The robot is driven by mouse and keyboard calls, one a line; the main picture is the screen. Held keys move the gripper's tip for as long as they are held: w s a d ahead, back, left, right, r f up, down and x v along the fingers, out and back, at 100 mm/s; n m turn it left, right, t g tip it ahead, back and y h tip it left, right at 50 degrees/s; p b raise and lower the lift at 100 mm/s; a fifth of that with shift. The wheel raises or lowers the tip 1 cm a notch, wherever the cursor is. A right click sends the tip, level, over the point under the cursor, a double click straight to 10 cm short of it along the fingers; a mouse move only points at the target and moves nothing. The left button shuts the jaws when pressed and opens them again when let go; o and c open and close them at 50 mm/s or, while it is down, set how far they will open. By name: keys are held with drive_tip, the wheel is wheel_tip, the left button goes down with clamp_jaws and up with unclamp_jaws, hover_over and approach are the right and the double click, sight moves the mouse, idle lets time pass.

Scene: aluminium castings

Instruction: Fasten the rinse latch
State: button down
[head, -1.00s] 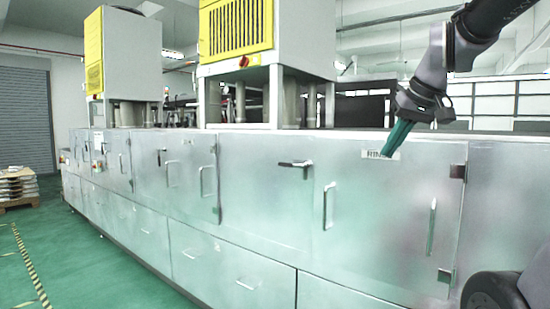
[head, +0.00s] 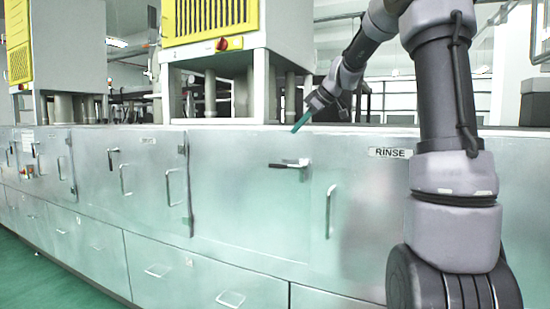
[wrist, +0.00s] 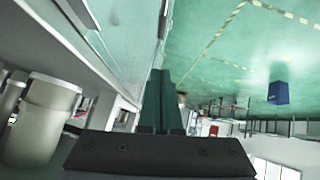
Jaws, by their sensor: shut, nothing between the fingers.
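The rinse latch (head: 289,164) is a silver lever with a dark end, lying about level on the steel cabinet front, left of the RINSE label (head: 390,153). I cannot tell from here whether it is engaged. My gripper (head: 295,129) has green fingers, shut and empty, pointing down and left near the cabinet's top edge, above the latch in the picture. The gap in depth is unclear. In the wrist view the shut green fingers (wrist: 162,100) show, but the latch cannot be made out.
Upright handles (head: 330,210) stand out from the doors beside the latch. A second latch (head: 113,150) is on a door farther left. Drawers (head: 231,299) run below. A grey housing with a yellow panel (head: 210,20) stands on top. Green floor is open at lower left.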

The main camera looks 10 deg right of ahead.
drive_tip(key=shift+a+f, duration=0.1)
hover_over(282, 167)
wheel_tip(282, 167, down, 7)
drive_tip(key=shift+f, duration=1.9)
drive_tip(key=shift+a, duration=0.1)
